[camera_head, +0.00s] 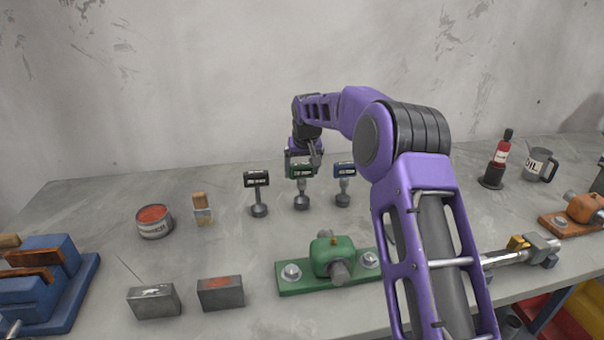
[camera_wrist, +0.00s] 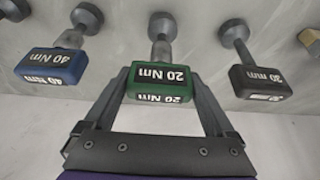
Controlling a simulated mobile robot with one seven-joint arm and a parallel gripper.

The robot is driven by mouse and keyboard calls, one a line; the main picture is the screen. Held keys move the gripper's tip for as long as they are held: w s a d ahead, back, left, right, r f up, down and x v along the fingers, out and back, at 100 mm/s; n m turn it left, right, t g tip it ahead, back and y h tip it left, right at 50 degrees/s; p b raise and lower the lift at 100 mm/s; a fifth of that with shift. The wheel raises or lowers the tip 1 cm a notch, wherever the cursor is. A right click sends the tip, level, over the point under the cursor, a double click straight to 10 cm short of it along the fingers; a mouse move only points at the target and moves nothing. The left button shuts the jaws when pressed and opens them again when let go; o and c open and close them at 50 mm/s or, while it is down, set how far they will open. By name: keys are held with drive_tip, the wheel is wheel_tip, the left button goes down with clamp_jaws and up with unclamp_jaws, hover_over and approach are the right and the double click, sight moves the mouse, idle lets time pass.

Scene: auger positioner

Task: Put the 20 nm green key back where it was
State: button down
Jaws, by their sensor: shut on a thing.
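The green key (camera_head: 301,172) stands upright on the bench between a black key and a blue key. In the wrist view its green head (camera_wrist: 160,82), marked 20 Nm, sits between the two fingers. My gripper (camera_head: 303,166) is shut on this head from above and behind. The black key (camera_head: 257,179) stands to its left in the head view and reads 20 mm in the wrist view (camera_wrist: 262,78). The blue key (camera_head: 344,170) stands to its right and reads 40 Nm in the wrist view (camera_wrist: 50,66). The green key's base appears level with its neighbours; contact with the bench is unclear.
A green-based fixture (camera_head: 328,262) is in front of the keys. A red tin (camera_head: 154,221) and a brush (camera_head: 202,209) stand to the left, two grey blocks (camera_head: 220,293) nearer the front. A red bottle (camera_head: 498,160) and an oil can (camera_head: 537,165) stand at the right.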

drive_tip(key=shift+f, duration=0.35)
drive_tip(key=shift+f, duration=0.2)
unclamp_jaws()
drive_tip(key=shift+r, duration=0.1)
drive_tip(key=v, duration=1.2)
drive_tip(key=shift+r, duration=0.1)
